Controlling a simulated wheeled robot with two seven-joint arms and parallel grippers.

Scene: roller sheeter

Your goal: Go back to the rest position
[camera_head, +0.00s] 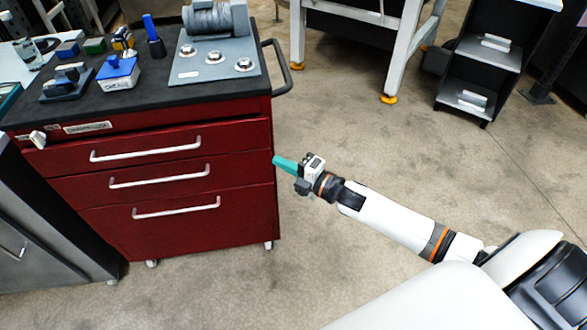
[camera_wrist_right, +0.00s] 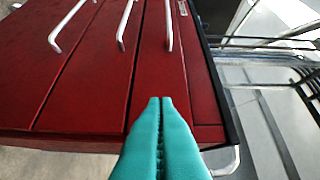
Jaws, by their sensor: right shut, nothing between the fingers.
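My right gripper (camera_head: 276,162) has teal fingers and sits at the right side of the red drawer cabinet (camera_head: 200,228) in the head view. In the right wrist view its fingers (camera_wrist_right: 160,100) are pressed together with nothing between them. The cabinet's red drawer fronts (camera_wrist_right: 95,85) fill much of that view beyond the fingertips. I cannot tell whether the fingertips touch the cabinet. My right arm reaches in from the lower right of the head view. My left gripper is not in view.
The cabinet has several white drawer handles (camera_head: 146,149) and a dark side handle (camera_head: 283,68). Its black top carries a grey roller machine (camera_head: 215,68) and small blue items (camera_head: 118,72). Concrete floor (camera_head: 400,150) is clear to the right. A black shelf (camera_head: 474,70) stands at the back right.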

